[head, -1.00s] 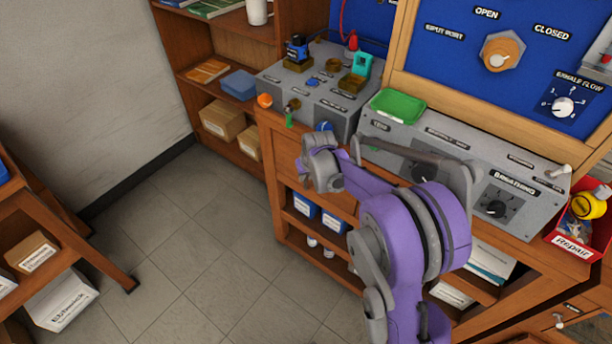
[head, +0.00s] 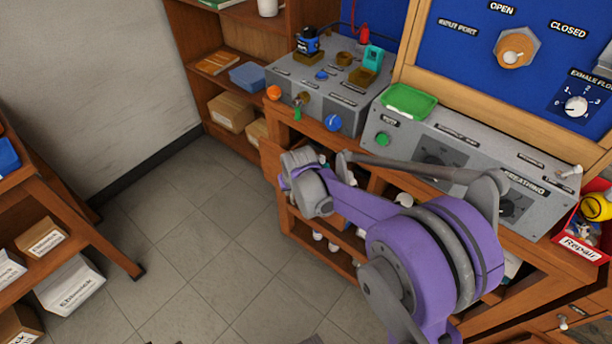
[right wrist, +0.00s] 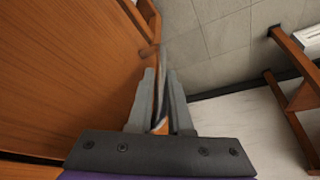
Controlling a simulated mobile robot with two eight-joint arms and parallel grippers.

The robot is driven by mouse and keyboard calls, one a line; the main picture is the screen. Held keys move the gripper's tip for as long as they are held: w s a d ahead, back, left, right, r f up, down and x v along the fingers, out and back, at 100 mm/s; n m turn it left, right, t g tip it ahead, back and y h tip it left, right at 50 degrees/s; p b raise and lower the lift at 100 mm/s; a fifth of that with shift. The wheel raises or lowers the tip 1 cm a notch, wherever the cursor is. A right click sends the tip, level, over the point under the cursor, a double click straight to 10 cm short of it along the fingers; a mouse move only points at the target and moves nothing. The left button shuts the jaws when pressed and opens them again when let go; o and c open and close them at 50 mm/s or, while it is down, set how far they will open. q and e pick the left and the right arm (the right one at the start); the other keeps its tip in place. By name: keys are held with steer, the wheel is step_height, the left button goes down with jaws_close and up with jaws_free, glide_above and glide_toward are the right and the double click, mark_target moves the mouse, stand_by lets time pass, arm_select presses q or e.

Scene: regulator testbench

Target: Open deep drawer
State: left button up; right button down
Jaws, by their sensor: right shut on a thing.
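The wooden bench (head: 278,131) carries the drawer below its top. The drawer front (head: 270,160) shows left of my right wrist and appears to stand out from the bench; how far is hard to tell behind my arm. My right gripper (head: 300,168) is at this front, its fingertips mostly hidden in the head view. In the right wrist view, my gripper (right wrist: 160,92) is shut on a thin metal handle (right wrist: 158,62) beside a large wooden panel (right wrist: 65,70). My left gripper is not in view.
Grey control boxes (head: 350,104) and a green tray (head: 409,100) stand on the bench. A red repair bin (head: 580,243) is at the right. A shelf unit (head: 65,228) stands at the left. The tiled floor (head: 200,230) between is clear.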

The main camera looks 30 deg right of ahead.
steer(key=s+a, duration=0.4)
steer(key=a, duration=0.7)
steer(key=s+a, duration=0.5)
steer(key=a, duration=0.7)
steer(key=shift+s+p, duration=0.3)
steer(key=shift+p, duration=0.15)
steer(key=c, duration=1.1)
jaws_free()
steer(key=p+v, duration=0.2)
steer(key=v, duration=0.8)
steer(key=shift+s+r+p, duration=0.1)
steer(key=shift+r+p, duration=0.2)
steer(key=shift+r, duration=0.1)
